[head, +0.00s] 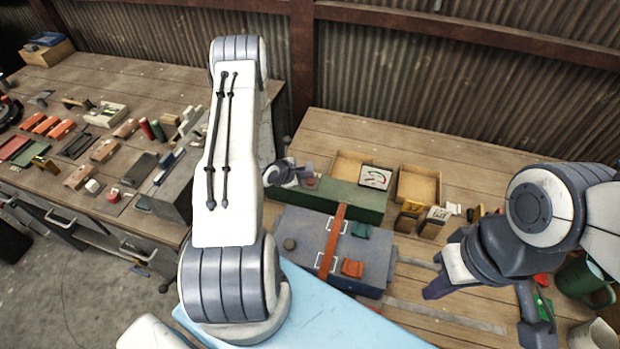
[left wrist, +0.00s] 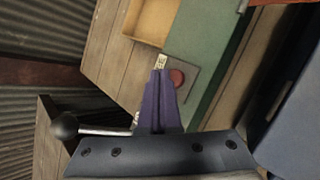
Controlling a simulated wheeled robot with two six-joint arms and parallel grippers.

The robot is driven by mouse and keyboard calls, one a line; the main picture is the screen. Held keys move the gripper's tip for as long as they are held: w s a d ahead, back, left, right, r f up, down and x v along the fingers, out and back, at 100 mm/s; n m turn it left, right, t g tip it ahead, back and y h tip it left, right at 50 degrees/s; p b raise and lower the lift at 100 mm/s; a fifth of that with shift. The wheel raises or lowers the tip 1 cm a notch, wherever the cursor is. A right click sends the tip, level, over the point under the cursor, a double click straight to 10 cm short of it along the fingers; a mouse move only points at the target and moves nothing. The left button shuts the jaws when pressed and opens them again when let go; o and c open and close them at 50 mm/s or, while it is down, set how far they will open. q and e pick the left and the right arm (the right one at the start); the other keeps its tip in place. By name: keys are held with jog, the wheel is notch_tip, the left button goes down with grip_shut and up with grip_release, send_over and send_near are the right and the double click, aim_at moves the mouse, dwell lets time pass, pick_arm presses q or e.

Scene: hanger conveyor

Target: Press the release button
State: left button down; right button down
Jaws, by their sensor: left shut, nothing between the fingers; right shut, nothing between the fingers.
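A round, dull red button (left wrist: 177,78) sits on a grey plate at the end of a green box in the left wrist view. In the head view a small red spot beside my left gripper looks like the same button (head: 311,183). My left gripper (head: 303,172) is shut and empty, at the left end of the green box. In the left wrist view its purple fingertips (left wrist: 160,74) are just left of the button and overlap its edge; I cannot tell whether they touch. My right gripper (head: 434,292) is shut and empty over the right side of the table.
A grey case (head: 295,262) with an orange strap stands in front. A ball-knobbed lever (left wrist: 66,126) is left of my left fingers. Wooden trays (head: 418,184) stand behind; a cluttered bench (head: 60,185) is left.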

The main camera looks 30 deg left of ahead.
aim_at(307, 182)
pick_arm(q)
notch_tip(307, 182, up, 5)
jog(key=p, duration=0.4)
jog(key=shift+p, duration=0.35)
dwell(0.7)
